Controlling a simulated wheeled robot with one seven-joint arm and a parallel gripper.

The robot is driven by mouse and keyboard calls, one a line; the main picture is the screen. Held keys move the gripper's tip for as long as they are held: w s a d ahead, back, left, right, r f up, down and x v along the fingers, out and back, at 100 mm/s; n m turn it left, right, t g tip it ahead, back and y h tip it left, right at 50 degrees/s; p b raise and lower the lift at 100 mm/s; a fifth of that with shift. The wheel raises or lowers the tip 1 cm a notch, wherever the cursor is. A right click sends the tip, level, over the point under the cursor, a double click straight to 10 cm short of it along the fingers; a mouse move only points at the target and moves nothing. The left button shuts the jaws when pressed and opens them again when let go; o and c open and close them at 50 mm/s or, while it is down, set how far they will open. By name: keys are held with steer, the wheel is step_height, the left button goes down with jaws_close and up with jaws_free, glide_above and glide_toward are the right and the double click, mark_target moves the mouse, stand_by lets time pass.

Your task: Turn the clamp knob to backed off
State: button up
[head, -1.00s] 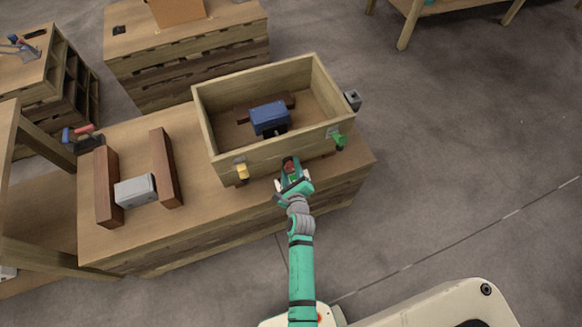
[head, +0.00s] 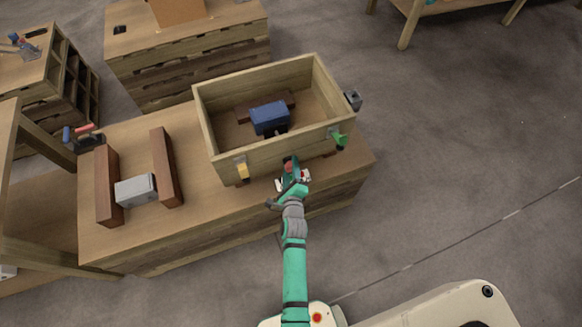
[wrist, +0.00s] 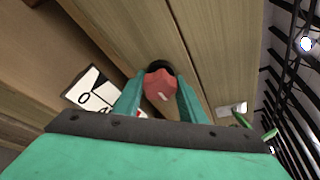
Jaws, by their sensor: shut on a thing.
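The clamp knob is a red knob (wrist: 159,86) on a dark round base, on the near outer wall of a wooden box (head: 285,155). A small red part of the knob also shows in the head view (head: 288,167). My gripper (wrist: 160,95) is shut on the red knob, with one teal finger on each side of it. In the head view my gripper (head: 290,175) is at the box's near wall. A white label with black marks (wrist: 93,92) is beside the knob, partly hidden by a finger.
A yellow fitting (head: 243,171) and a green fitting (head: 340,139) sit on the near wall, either side of my gripper. A blue block (head: 270,118) is inside the box. A grey block (head: 135,191) stands between two brown bars on the bench.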

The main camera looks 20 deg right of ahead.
steer(key=shift+f, duration=0.15)
steer(key=o, duration=1.1)
steer(key=shift+c, duration=0.2)
steer(key=shift+s, duration=0.1)
steer(key=v, duration=1)
steer(key=shift+s+r, duration=0.2)
steer(key=shift+s, duration=0.2)
